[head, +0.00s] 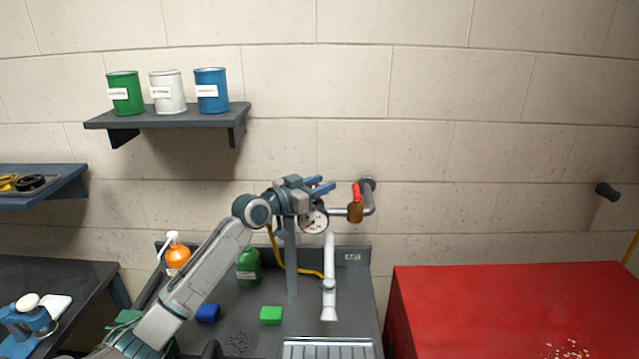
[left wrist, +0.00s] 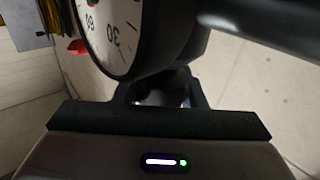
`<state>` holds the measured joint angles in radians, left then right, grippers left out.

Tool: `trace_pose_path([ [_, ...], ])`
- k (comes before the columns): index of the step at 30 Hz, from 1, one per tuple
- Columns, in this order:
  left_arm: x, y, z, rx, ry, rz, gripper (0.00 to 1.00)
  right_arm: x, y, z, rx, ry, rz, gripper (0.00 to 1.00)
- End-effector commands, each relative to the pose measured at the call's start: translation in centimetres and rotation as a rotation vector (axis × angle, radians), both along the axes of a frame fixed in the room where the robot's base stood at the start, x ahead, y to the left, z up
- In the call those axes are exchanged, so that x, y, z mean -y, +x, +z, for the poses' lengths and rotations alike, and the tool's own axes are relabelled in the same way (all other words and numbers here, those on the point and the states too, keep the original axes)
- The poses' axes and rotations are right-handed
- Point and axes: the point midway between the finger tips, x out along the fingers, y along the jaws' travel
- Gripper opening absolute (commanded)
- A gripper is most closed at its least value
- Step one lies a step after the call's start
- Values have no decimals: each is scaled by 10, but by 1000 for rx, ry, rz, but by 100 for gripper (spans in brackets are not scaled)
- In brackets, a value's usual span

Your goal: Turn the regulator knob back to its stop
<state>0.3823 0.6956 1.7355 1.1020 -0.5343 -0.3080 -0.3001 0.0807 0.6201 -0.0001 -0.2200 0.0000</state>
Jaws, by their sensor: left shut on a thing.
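The regulator shows as a round white pressure gauge (head: 314,221) on the pipe above the sink bench. In the left wrist view the gauge's dial (left wrist: 108,30) is close and large, with the numbers 30 and 60 readable. My left gripper (head: 320,186) has its blue fingers just above the gauge. It is shut on the regulator knob, which is mostly hidden by the fingers and wrist. I cannot read the knob's angle. My right gripper is not in view.
A brass valve with a red handle (head: 356,192) sits on the pipe just right of the gauge. A yellow hose (head: 279,252) hangs below. A red cabinet (head: 510,300) stands right.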

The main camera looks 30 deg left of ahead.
Motion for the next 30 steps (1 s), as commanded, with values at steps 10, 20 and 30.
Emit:
trace_pose_path([
  [10,0,0,0,0,0,-1,58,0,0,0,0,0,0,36],
  [20,-3,-8,-1,0,3,0,58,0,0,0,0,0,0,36],
  [30,-17,-55,-1,-5,8,-3,58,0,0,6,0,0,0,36],
])
